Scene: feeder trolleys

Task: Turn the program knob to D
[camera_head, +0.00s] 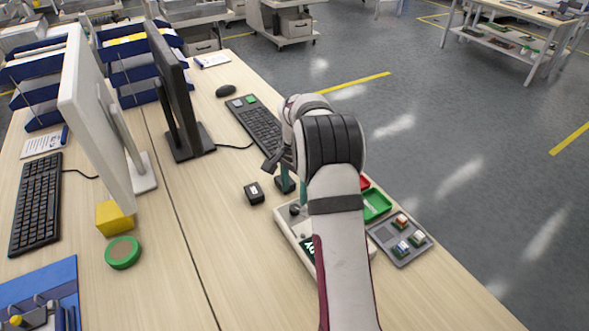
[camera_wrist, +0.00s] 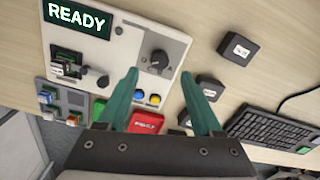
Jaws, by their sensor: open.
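The program knob (camera_wrist: 158,62) is a dark round knob on a pale control panel (camera_wrist: 178,42) in the wrist view. Its dial letters and pointer setting are too small to read. A lit display (camera_wrist: 78,14) on the panel reads READY. My gripper (camera_wrist: 159,73) is open, with one teal finger on each side of the knob in the picture; I see no contact. In the head view my gripper (camera_head: 285,184) is just beyond the panel (camera_head: 284,221), and my arm hides much of the panel. The knob (camera_head: 295,209) shows at the panel's far left corner.
Blue (camera_wrist: 139,95) and yellow (camera_wrist: 154,100) buttons sit beside the knob. A red REJECT tray (camera_wrist: 146,122), a green tray (camera_head: 376,205) and a grey parts tray (camera_head: 383,236) lie close by. Small black blocks (camera_wrist: 237,47) and a keyboard (camera_head: 262,128) stand near the gripper.

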